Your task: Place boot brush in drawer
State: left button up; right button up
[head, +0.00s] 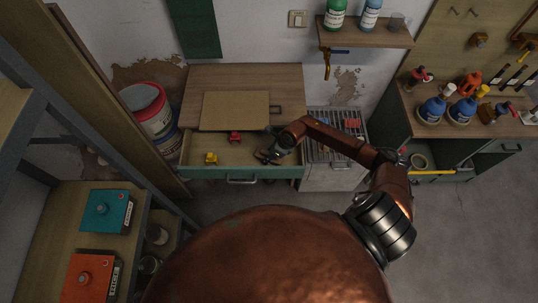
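The drawer (213,172) is pulled open below the wooden cabinet top. A small yellow toy-like item (211,158) and a small red one (235,137) lie inside it. My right gripper (268,157) reaches in from the right and is over or inside the drawer's right part. Its fingers are dark and small in the view, so I cannot tell whether they are open or shut. I cannot make out a boot brush; the gripper may hide it. My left gripper is not in view.
A wooden board (235,110) lies on the cabinet top (290,77). A grill-like rack (322,152) is just right of the drawer. A bucket (146,108) stands left. A workbench (408,98) with bottles and tools is at right. A shelf (368,40) juts from the wall.

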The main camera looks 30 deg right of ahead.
jog(key=shift+o, duration=1.2)
jog(key=shift+r, duration=0.1)
jog(key=shift+r, duration=0.25)
jog(key=v, duration=1.1)
jog(key=shift+r+p, duration=0.3)
jog(key=shift+p, duration=0.05)
jog(key=shift+s, duration=0.15)
